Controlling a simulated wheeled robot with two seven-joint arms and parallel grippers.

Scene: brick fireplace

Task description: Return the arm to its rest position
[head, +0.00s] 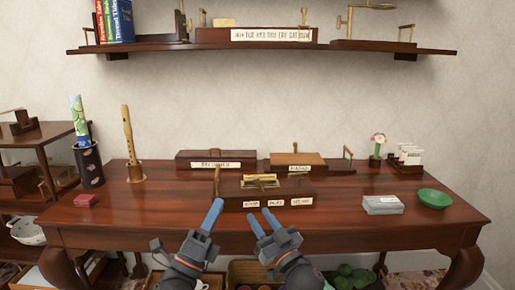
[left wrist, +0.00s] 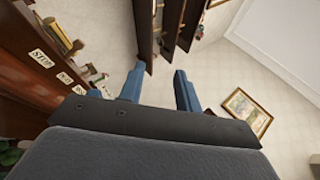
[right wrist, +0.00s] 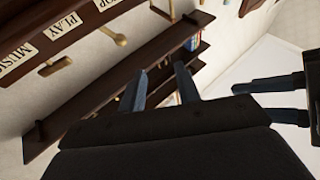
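My left gripper (head: 214,210) is raised in front of the table's front edge in the head view. Its blue fingers stand apart with nothing between them in the left wrist view (left wrist: 160,72). My right gripper (head: 260,214) is just to the right of it, also in front of the table edge. Its fingers are apart and empty in the right wrist view (right wrist: 160,75). The left gripper's blue fingers also show at the right of that view. Both grippers appear clear of the things on the table.
The wooden table (head: 345,230) carries a labelled box with a brass part (head: 270,195) just beyond the grippers. A wall shelf (head: 180,46) hangs above.

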